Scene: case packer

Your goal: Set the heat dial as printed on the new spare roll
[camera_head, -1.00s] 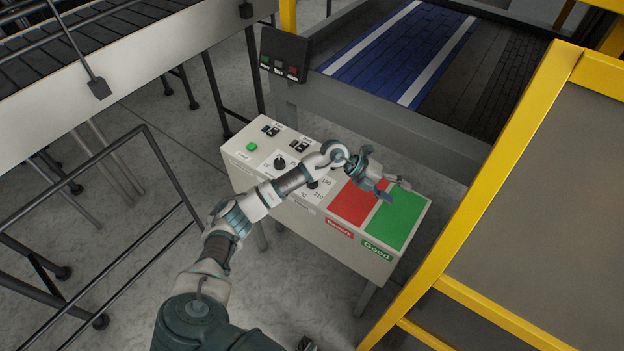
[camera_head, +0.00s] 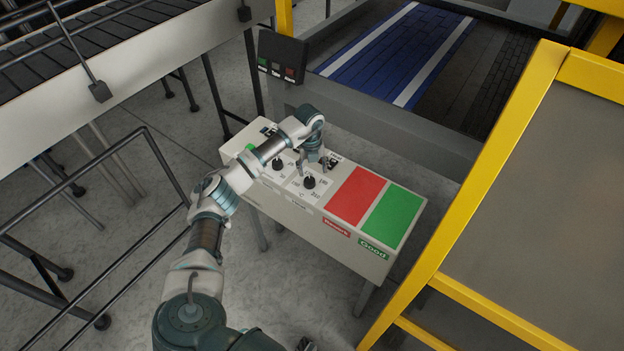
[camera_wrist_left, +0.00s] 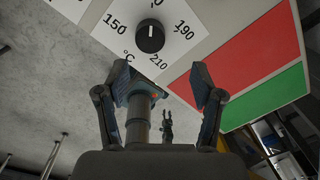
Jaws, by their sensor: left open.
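The heat dial (camera_head: 309,182) is a black knob on a white scale on the control box. In the left wrist view the dial (camera_wrist_left: 150,37) has 150, 190, 210 and °C printed round it; the top number is cut off. I cannot read its pointer surely. My left gripper (camera_head: 312,166) hangs just behind and above the dial, empty. In the left wrist view the left gripper (camera_wrist_left: 163,80) has its fingers apart, with the dial beyond the tips, not between them. A dark claw-like part (camera_wrist_left: 167,126), perhaps my right gripper, shows small there. No spare roll is recognisable.
The control box (camera_head: 315,222) also has a second black dial (camera_head: 278,163) on the left, and red (camera_head: 357,195) and green (camera_head: 393,216) panels on the right. A yellow frame (camera_head: 470,190) stands right, a black railing (camera_head: 165,160) left, a blue-belted conveyor (camera_head: 400,45) behind.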

